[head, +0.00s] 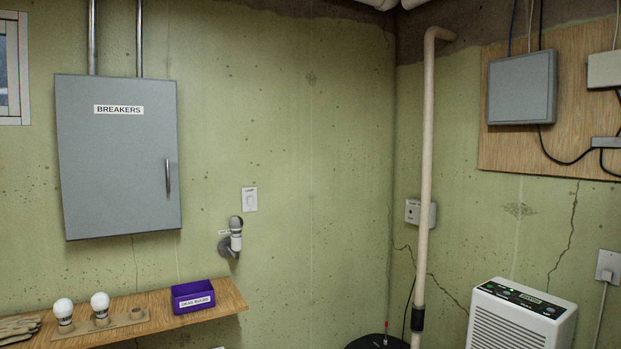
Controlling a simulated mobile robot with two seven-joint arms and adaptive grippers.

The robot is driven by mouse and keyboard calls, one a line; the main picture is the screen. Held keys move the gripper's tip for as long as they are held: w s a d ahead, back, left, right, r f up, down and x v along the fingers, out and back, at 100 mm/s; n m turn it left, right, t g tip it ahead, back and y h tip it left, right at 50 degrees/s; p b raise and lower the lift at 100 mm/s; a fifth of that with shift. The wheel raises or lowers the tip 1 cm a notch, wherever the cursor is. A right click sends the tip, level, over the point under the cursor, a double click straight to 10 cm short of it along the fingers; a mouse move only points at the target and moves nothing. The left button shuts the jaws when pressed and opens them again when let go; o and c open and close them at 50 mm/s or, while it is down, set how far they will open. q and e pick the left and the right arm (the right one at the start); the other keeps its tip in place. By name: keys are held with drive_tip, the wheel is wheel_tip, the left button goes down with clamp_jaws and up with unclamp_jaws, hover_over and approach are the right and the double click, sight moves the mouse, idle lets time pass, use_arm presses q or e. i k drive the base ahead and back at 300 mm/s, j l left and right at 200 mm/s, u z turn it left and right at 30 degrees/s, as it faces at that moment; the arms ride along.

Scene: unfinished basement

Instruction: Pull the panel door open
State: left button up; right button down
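The panel door (118,170) is the grey front of a wall box labelled "BREAKERS", at the left in the head view. It looks shut. A slim upright metal handle (168,176) sits near its right edge. Two metal conduits run up from the top of the box. Neither of my grippers is in the head view, so their state and distance from the handle do not show.
A wooden shelf (139,314) below the panel holds two white bulbs (100,304), a purple box (193,296) and gloves (18,328). A lamp socket (234,236) juts from the wall right of the panel. A white dehumidifier-like unit (520,316) stands at lower right.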

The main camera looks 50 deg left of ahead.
sight(118, 150)
drive_tip(key=u, duration=2.45)
drive_tip(key=i, duration=0.1)
